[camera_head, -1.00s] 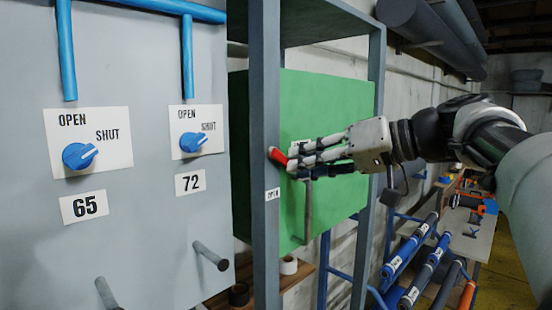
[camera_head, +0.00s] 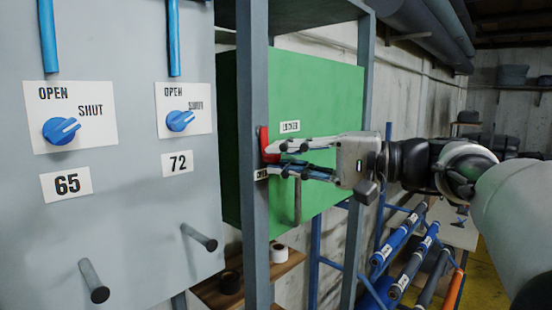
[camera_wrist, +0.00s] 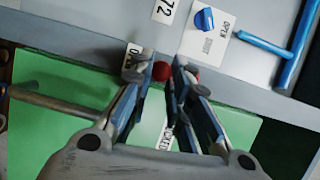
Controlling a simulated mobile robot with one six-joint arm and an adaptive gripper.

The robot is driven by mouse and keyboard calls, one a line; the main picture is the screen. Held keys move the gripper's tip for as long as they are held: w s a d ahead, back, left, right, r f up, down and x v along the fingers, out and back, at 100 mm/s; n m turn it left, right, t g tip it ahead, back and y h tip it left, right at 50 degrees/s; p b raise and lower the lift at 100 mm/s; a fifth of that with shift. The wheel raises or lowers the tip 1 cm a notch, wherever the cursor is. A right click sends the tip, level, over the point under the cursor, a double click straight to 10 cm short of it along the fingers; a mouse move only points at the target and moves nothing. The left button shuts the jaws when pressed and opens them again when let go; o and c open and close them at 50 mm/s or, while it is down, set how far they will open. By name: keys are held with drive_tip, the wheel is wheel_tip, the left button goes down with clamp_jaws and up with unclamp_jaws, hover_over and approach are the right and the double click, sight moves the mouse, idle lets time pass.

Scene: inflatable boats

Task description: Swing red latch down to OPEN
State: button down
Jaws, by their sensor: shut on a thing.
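The red latch (camera_head: 264,141) is on the grey upright post (camera_head: 255,230) in front of the green locker (camera_head: 335,95). In the head view one red part stands upright against the post and another runs toward my fingers. A small white OPEN label (camera_head: 262,174) is just below, partly covered by a fingertip. My gripper (camera_head: 271,161) reaches in from the right, one finger above the other, shut on the latch. In the wrist view, the latch's round red end (camera_wrist: 161,71) shows between the fingertips, and more red shows by the right finger.
The grey panel (camera_head: 130,230) at left carries two blue knobs, labelled 65 and 72, and two protruding grey pegs. A grey vertical handle (camera_head: 297,201) stands on the locker below my fingers. A rack of pipes (camera_head: 405,255) is at lower right.

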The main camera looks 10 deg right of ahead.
drive_tip(key=shift+s+a+m, duration=0.1)
drive_tip(key=shift+a+m, duration=0.1)
drive_tip(key=shift+m, duration=0.2)
idle(0.3)
drive_tip(key=c, duration=1.5)
unclamp_jaws()
drive_tip(key=v, duration=1.2)
drive_tip(key=shift+f, duration=0.25)
